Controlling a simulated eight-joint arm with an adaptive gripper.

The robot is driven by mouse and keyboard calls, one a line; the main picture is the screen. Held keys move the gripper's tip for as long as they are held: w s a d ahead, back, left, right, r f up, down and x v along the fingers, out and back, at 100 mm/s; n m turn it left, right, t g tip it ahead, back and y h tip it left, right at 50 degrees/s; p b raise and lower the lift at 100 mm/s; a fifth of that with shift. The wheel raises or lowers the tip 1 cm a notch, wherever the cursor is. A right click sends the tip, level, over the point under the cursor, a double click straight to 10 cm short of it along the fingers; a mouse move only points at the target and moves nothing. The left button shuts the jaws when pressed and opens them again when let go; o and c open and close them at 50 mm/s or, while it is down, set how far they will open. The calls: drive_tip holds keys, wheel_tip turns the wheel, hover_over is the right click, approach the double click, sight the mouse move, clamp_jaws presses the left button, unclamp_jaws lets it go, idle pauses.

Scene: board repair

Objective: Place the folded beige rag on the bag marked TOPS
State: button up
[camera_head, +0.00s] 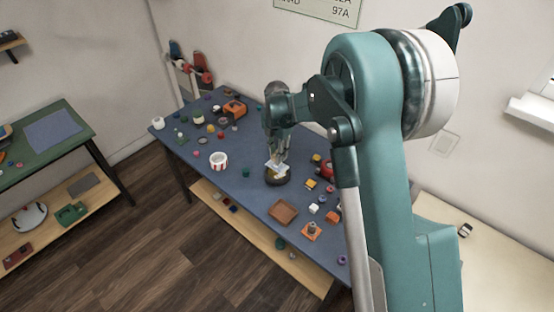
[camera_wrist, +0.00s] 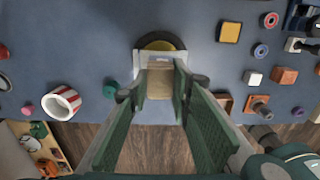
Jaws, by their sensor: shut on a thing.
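My gripper (camera_head: 281,156) hangs over the middle of the blue table. In the wrist view its two green fingers (camera_wrist: 160,88) close on a small folded beige rag (camera_wrist: 160,80) between their tips. A dark round thing (camera_head: 278,179) lies just below the gripper in the head view. In the wrist view it shows a yellowish middle (camera_wrist: 160,44), partly hidden behind the rag and fingertips. I cannot tell whether the rag touches it. I can read no TOPS mark, so I cannot pick out that bag.
The blue table (camera_head: 240,185) is scattered with many small things. A red-and-white striped cup (camera_head: 219,161) stands left of the gripper, and a brown tray (camera_head: 283,212) lies near the front edge. Orange and yellow blocks crowd the right. A green table (camera_head: 45,140) stands apart at left.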

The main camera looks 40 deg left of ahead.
drive_tip(key=shift+f, duration=1.45)
drive_tip(key=shift+f, duration=0.2)
drive_tip(key=o, duration=0.8)
drive_tip(key=shift+c, duration=0.2)
drive_tip(key=shift+r, duration=0.15)
wheel_tip(320, 180, up, 12)
drive_tip(key=shift+r, duration=0.1)
